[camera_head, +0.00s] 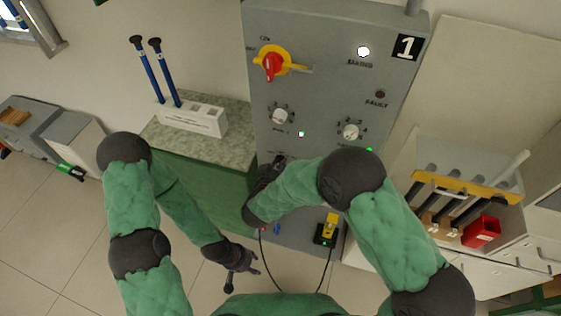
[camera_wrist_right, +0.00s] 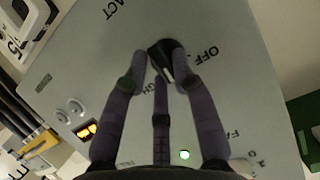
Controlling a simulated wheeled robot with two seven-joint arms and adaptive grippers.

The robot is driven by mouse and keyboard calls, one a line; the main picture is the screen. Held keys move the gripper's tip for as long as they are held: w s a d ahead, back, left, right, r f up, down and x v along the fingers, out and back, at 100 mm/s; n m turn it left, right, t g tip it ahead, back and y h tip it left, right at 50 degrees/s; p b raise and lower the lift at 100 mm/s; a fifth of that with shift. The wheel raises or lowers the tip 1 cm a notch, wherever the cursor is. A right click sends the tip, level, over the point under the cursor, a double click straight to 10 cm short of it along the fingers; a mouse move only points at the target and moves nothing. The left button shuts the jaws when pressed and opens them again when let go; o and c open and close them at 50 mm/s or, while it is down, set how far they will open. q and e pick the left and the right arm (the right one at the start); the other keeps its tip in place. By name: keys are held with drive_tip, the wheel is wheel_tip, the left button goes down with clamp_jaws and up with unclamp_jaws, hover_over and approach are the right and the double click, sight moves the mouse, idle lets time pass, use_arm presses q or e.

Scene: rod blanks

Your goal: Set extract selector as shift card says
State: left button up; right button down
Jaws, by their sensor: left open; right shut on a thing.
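The extract selector (camera_wrist_right: 167,66) is a black knob with a white mark on the grey cabinet (camera_head: 330,25). In the right wrist view, printed "OFF", a partly hidden "...GH" and a cut-off "...ACT" surround it. My right gripper (camera_wrist_right: 163,64) is shut on the knob, one finger on each side. The white mark faces down in that view; its exact setting is unclear. In the head view my right gripper (camera_head: 270,172) is at the cabinet's lower left, its arm partly covering the front. My left gripper (camera_head: 238,262) is open and empty, low and apart from the cabinet. I cannot make out a shift card.
The cabinet carries a red-yellow rotary switch (camera_head: 271,62), two white dials (camera_head: 279,116) (camera_head: 350,131) and small lamps. A green bench (camera_head: 205,168) with a white rod holder (camera_head: 194,118) stands at left. A rack (camera_head: 463,190) with a red box (camera_head: 481,232) stands at right.

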drive_tip(key=shift+s+a+f+n+p, duration=0.2)
drive_tip(key=shift+f+n+p, duration=0.15)
drive_tip(key=shift+n, duration=0.05)
drive_tip(key=shift+f, duration=0.1)
drive_tip(key=c, duration=1.3)
unclamp_jaws()
drive_tip(key=shift+o, duration=1)
drive_tip(key=shift+w, duration=0.1)
drive_tip(key=shift+w+r, duration=0.1)
drive_tip(key=shift+r, duration=0.1)
drive_tip(key=v, duration=1.2)
